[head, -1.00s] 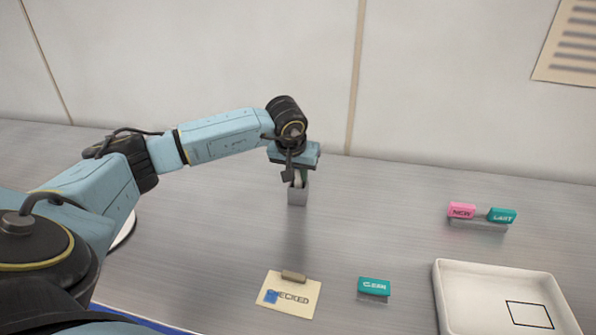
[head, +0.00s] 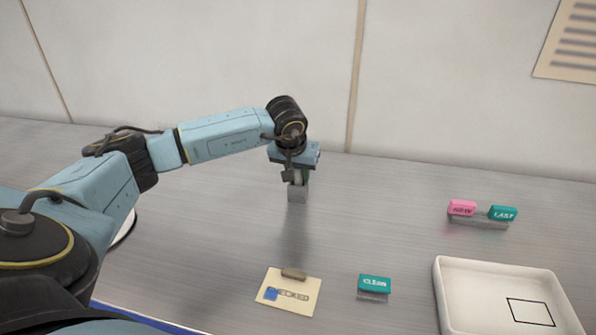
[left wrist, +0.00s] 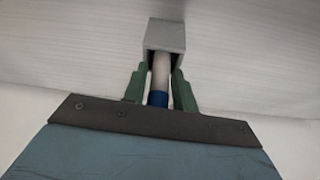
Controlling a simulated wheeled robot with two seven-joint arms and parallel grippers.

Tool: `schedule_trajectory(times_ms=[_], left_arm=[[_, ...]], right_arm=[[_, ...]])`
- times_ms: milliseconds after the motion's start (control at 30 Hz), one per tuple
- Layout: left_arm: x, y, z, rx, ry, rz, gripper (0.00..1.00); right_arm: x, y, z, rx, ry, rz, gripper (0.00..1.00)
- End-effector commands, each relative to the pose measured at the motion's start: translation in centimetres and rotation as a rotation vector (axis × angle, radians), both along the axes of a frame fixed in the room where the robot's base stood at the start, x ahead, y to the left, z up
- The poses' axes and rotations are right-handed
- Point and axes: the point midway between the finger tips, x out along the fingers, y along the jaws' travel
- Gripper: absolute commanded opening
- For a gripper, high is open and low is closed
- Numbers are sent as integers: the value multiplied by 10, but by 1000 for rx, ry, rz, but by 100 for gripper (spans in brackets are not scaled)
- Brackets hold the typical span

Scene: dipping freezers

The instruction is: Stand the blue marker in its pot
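The blue marker (left wrist: 158,98) shows in the left wrist view with a white body and a blue end. It stands between the green fingers of my left gripper (left wrist: 160,80), which look closed on its sides. Its far end goes into the opening of the grey square pot (left wrist: 165,33). In the head view the pot (head: 298,195) stands on the counter directly under my left gripper (head: 298,178), which hides most of the marker. How deep the marker sits cannot be seen. My right gripper is not in view.
A card with a clip (head: 287,291) and a CLEAN block (head: 374,285) lie in front. Pink NEW (head: 461,208) and teal LAST (head: 503,213) blocks sit on a holder at right. A white tray (head: 450,300) is front right. The counter around the pot is clear.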

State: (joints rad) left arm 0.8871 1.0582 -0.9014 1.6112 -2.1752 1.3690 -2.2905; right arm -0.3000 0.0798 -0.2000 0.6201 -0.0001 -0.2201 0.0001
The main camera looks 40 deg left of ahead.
Motion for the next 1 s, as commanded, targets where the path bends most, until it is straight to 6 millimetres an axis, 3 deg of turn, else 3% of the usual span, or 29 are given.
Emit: schedule_trajectory(times_ms=[100, 467, 1000], left_arm=[[0, 0, 0, 0, 0, 0, 43], [-2, -1, 6, 0, -2, 0, 43], [-39, -16, 104, 2, -3, -1, 43]], right_arm=[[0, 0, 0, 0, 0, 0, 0], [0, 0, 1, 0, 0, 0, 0], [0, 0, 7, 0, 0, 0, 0]])
